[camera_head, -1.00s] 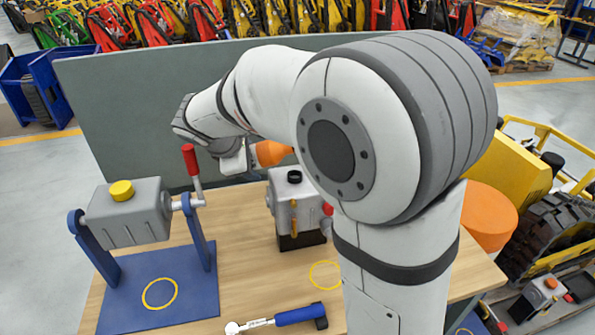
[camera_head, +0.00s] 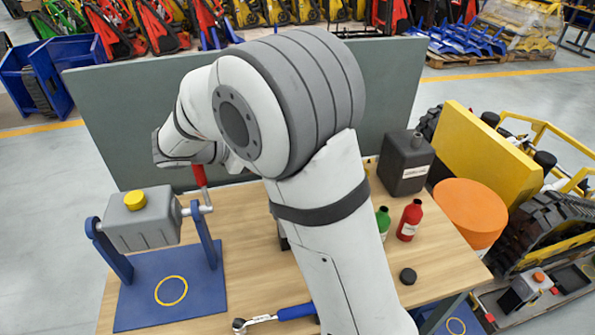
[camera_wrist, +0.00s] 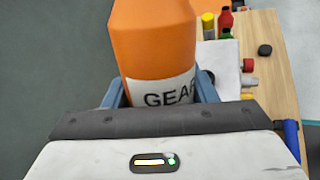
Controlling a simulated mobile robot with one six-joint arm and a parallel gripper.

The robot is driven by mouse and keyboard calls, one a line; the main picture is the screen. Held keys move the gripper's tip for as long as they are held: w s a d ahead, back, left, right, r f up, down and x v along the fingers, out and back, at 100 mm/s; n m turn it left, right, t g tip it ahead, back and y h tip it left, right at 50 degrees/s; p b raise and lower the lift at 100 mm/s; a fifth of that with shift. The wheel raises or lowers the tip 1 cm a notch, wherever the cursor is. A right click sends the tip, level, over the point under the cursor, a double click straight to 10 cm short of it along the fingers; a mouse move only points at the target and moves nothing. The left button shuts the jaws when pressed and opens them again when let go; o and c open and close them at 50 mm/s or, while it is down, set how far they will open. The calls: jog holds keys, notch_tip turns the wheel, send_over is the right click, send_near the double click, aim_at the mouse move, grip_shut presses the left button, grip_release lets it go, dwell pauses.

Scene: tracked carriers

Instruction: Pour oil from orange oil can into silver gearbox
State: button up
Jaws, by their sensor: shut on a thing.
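My gripper (camera_wrist: 160,92) is shut on the orange oil can (camera_wrist: 157,45), with its two blue-grey fingers on either side. The can's white label shows part of the word "GEAR", and its top runs out of the wrist view. In the head view the can is hidden behind my arm. I cannot tell the can's tilt.
A grey housing with a yellow cap (camera_head: 136,200) and red-handled crank sits in a blue stand (camera_head: 160,309). A red bottle (camera_head: 409,220), green bottle (camera_head: 383,217), dark canister (camera_head: 405,163) and black cap (camera_head: 407,276) stand right. A blue-handled wrench (camera_head: 295,313) lies in front.

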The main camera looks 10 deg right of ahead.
notch_tip(320, 180, up, 2)
jog(key=shift+r+n+h+p, duration=0.1)
jog(key=shift+n+h+p, duration=0.3)
jog(key=shift+h+p, duration=0.5)
notch_tip(320, 180, up, 4)
jog(key=n+h+p, duration=0.1)
jog(key=h+p, duration=0.1)
jog(key=p, duration=0.2)
jog(key=shift+r, duration=0.1)
jog(key=shift+w+r+n+t+h+p, duration=0.1)
jog(key=shift+r+n+t+h+p, duration=0.3)
jog(key=shift+p, duration=0.3)
